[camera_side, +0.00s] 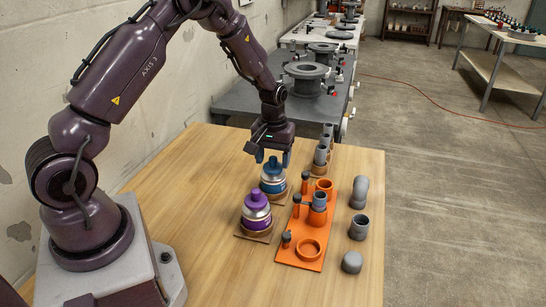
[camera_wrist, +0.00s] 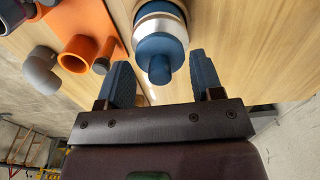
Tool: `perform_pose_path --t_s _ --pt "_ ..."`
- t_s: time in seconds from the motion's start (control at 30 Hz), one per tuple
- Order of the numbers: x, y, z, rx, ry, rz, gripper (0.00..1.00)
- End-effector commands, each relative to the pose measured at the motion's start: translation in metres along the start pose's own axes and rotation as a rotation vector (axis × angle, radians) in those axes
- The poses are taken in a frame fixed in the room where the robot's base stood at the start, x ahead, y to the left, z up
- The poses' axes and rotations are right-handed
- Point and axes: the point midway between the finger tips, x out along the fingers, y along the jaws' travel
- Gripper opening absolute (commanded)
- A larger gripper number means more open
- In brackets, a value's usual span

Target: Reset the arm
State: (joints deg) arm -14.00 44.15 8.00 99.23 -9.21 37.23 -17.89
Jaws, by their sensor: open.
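My gripper (camera_side: 272,160) hangs over the wooden table (camera_side: 190,190), above and slightly behind a blue-and-silver bottle (camera_side: 273,176). In the wrist view, my gripper (camera_wrist: 163,80) has its two blue fingers apart with nothing held between them. The blue bottle (camera_wrist: 160,35) stands just beyond the fingertips there, its cap pointing toward the gap. I cannot tell from these views whether a finger touches it. A purple bottle (camera_side: 257,211) stands upright on a brown pad in front of the blue one.
An orange fixture plate (camera_side: 296,250) with rings, posts and a grey pipe stands right of the bottles. Loose grey fittings (camera_side: 359,227) line the table's right side. Several grey pipes (camera_side: 322,153) stand behind. A grey bench (camera_side: 265,100) with flanges lies beyond. The front left of the table is clear.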

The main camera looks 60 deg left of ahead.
Motion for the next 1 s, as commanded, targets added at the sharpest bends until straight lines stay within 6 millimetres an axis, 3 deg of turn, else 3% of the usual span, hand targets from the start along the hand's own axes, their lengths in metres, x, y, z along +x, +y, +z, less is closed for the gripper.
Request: perform_pose_path --t_s 0.27,1.0 --pt "-0.006 0.000 0.000 0.000 0.001 0.000 0.60" --pt "-0.059 0.000 -0.001 0.001 0.003 0.001 0.60"
